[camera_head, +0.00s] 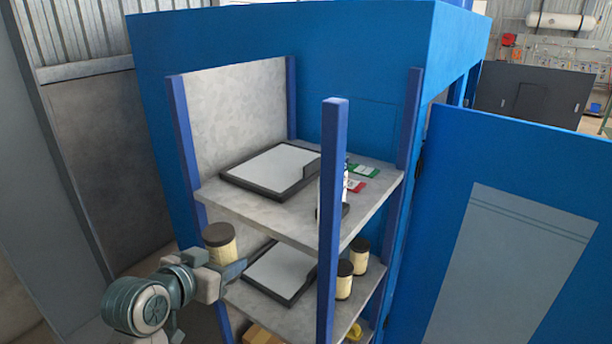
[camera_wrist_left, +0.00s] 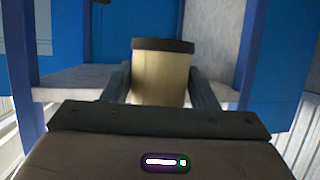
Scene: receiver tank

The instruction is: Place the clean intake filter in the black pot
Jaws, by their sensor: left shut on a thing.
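My left gripper (camera_head: 226,270) is shut on a cream cylindrical filter (camera_head: 220,246) with a dark brown cap, at the left front of the shelf rack. In the left wrist view the filter (camera_wrist_left: 160,75) stands upright between the two fingers (camera_wrist_left: 160,88). Two similar capped filters, a nearer one (camera_head: 344,281) and a farther one (camera_head: 360,251), stand on the lower shelf at the right. I cannot make out a black pot for certain. My right gripper is not in view.
The rack has an upper shelf (camera_head: 335,228) and blue posts; the front post (camera_head: 332,190) hides part of both shelves. A black-rimmed tray (camera_head: 232,183) lies on the upper shelf, with red and green cards (camera_head: 362,172) nearby. Another tray (camera_head: 272,285) lies on the lower shelf.

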